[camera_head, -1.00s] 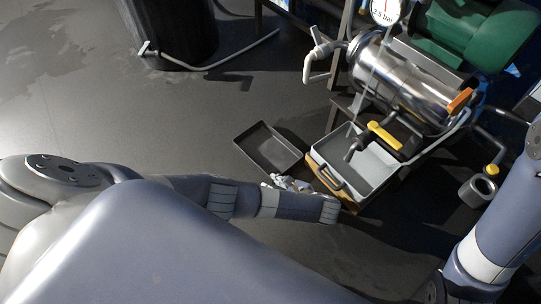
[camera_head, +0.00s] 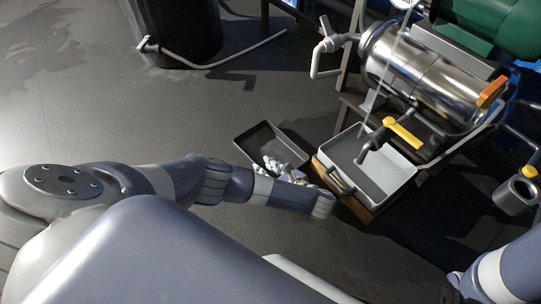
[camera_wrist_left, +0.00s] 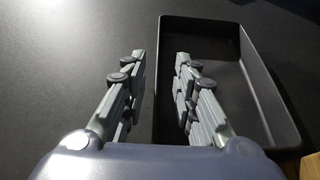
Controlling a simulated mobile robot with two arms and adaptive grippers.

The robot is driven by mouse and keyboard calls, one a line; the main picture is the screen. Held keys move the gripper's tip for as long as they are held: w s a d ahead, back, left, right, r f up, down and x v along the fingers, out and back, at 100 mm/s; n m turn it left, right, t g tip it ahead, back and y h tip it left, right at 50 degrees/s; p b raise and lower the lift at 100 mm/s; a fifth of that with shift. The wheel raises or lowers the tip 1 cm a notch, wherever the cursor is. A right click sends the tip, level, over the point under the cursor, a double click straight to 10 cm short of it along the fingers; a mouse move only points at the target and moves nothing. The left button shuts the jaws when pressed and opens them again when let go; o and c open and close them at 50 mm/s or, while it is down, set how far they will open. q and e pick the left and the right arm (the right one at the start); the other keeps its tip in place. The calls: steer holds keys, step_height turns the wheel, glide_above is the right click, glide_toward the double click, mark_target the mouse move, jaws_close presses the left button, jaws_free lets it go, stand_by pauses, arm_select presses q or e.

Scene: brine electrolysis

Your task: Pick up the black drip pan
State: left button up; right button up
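The black drip pan (camera_head: 262,138) is a shallow rectangular tray on the dark floor, left of the grey tray in the head view. My left gripper (camera_head: 268,162) reaches to the pan's near side and covers part of it. In the left wrist view the left gripper (camera_wrist_left: 159,75) is open, with a clear gap between its fingers. One finger is outside the pan's left wall and the other is over its inside, and the pan's wall (camera_wrist_left: 160,40) lies between them. Contact with the wall cannot be told. My right gripper is not in view.
A grey tray (camera_head: 388,182) with a handle sits on a wooden base right beside the pan, under a yellow-handled valve (camera_head: 402,133) and a steel tank (camera_head: 425,75). A black barrel (camera_head: 175,30) and a pale hose (camera_head: 235,57) are behind. Floor at left is clear.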

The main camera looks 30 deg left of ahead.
arm_select(q)
steer(key=b+x, duration=0.2)
steer(key=x, duration=0.1)
steer(key=shift+s+a+b, duration=0.15)
steer(key=shift+b, duration=0.2)
steer(key=shift+b+x, duration=0.5)
steer(key=shift+x, duration=0.25)
steer(key=shift+r, duration=0.1)
steer(key=shift+c, duration=0.3)
jaws_close()
